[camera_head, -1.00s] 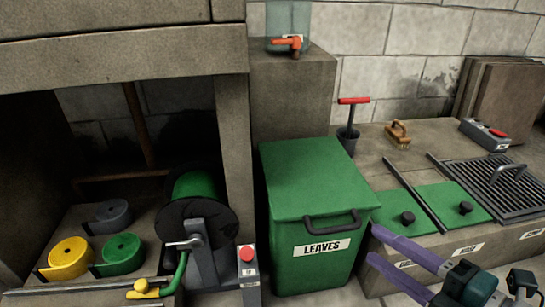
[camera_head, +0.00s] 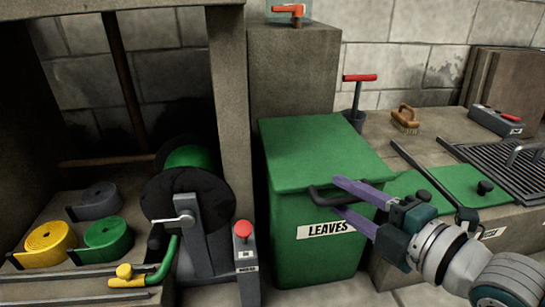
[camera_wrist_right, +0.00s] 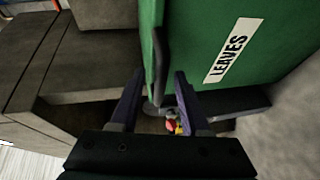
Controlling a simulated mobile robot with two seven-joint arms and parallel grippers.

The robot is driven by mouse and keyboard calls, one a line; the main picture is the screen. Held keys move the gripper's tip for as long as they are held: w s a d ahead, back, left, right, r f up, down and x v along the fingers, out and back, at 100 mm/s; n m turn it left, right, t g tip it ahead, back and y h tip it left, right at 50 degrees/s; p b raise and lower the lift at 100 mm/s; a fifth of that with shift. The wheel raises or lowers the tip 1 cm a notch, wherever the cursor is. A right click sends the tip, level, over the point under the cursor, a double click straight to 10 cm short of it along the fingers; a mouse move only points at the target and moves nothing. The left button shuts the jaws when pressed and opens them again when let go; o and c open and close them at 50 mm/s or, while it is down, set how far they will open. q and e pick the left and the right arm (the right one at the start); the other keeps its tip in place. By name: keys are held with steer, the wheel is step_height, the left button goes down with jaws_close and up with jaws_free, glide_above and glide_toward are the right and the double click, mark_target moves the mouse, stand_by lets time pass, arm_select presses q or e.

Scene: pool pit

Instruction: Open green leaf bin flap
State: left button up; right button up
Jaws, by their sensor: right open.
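The green leaf bin (camera_head: 300,262) stands upright with a white LEAVES label (camera_head: 326,229) on its front. Its green flap (camera_head: 310,150) lies shut on top. A black handle (camera_head: 316,200) sits at the flap's front edge, partly hidden by my right gripper (camera_head: 336,197). That gripper is open, with its purple fingers on either side of the handle in the head view. In the right wrist view, the handle (camera_wrist_right: 162,58) runs into the gap between the open fingers (camera_wrist_right: 156,84). I cannot tell whether the fingers touch it. My left gripper is not in view.
A hose reel (camera_head: 190,210) and a grey post with a red button (camera_head: 244,240) stand left of the bin. A concrete ledge (camera_head: 465,145) on the right holds a brush (camera_head: 405,120), a grate and a grey box. A concrete pillar (camera_head: 292,75) rises behind.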

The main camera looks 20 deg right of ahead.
jaws_close()
stand_by(0.3)
stand_by(1.1)
